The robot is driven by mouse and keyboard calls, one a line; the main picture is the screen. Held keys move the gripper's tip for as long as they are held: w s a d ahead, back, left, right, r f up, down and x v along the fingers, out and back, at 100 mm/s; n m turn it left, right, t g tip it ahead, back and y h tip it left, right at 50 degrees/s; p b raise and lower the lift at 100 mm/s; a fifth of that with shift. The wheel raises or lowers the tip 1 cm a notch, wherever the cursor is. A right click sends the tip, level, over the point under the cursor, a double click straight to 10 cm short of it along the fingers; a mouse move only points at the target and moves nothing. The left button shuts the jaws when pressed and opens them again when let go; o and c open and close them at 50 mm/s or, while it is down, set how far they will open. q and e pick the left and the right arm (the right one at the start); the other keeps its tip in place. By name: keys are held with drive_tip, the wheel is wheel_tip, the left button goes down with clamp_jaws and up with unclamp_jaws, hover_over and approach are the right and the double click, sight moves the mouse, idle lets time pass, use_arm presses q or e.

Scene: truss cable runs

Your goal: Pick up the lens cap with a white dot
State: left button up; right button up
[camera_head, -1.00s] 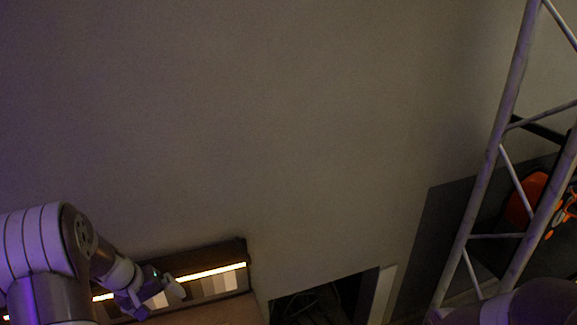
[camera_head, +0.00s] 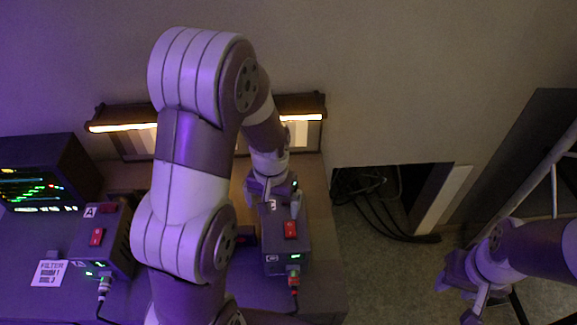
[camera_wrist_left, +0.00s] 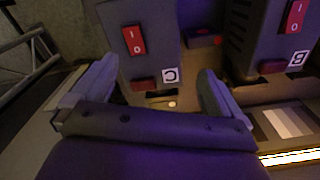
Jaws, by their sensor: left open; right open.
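A small dark piece with a pale dot (camera_wrist_left: 172,104), which looks like the lens cap with a white dot, lies between my left fingers in the left wrist view, just beside box C. Its outline is dim. My left gripper (camera_head: 276,196) is open and empty, above the back end of box C in the head view, where the cap cannot be made out. It also shows in the left wrist view (camera_wrist_left: 158,68). A red dot (camera_wrist_left: 218,41) shows on another dark thing between the boxes. My right gripper (camera_head: 463,283) is open and empty at the right, away from the bench.
Box C (camera_head: 288,248) with a red switch and cable stands under my left gripper. Box A (camera_head: 110,240), a monitor (camera_head: 40,180) and a label card (camera_head: 49,273) are to the left. A lit lamp bar (camera_head: 303,117) runs along the wall. Cables (camera_head: 385,215) hang beyond the bench.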

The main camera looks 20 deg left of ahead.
use_arm(q)
drive_tip(key=w+a+f+n+t+p, duration=0.15)
drive_tip(key=w+a, duration=0.25)
drive_tip(key=w, duration=0.6)
drive_tip(key=w+a+f+n, duration=0.1)
drive_tip(key=w+a+n, duration=0.15)
drive_tip(key=w, duration=0.75)
drive_tip(key=shift+g, duration=0.25)
drive_tip(key=f+p, duration=0.1)
drive_tip(key=f, duration=0.4)
drive_tip(key=f+p, duration=0.1)
drive_tip(key=f, duration=0.1)
drive_tip(key=shift+a+f+p, duration=0.25)
drive_tip(key=shift+p, duration=0.05)
drive_tip(key=p, duration=0.1)
drive_tip(key=f, duration=0.1)
drive_tip(key=f+p, duration=0.1)
drive_tip(key=shift+s+d+f+p, duration=0.1)
drive_tip(key=shift+s+d+p, duration=0.15)
drive_tip(key=shift+s+p, duration=0.15)
wheel_tip(320, 180, down, 3)
drive_tip(key=shift+r, duration=0.2)
drive_tip(key=shift+f, duration=0.3)
drive_tip(key=shift+w+f, duration=0.1)
use_arm(e)
wheel_tip(320, 180, up, 8)
drive_tip(key=shift+w+a, duration=0.2)
drive_tip(key=shift+w, duration=0.1)
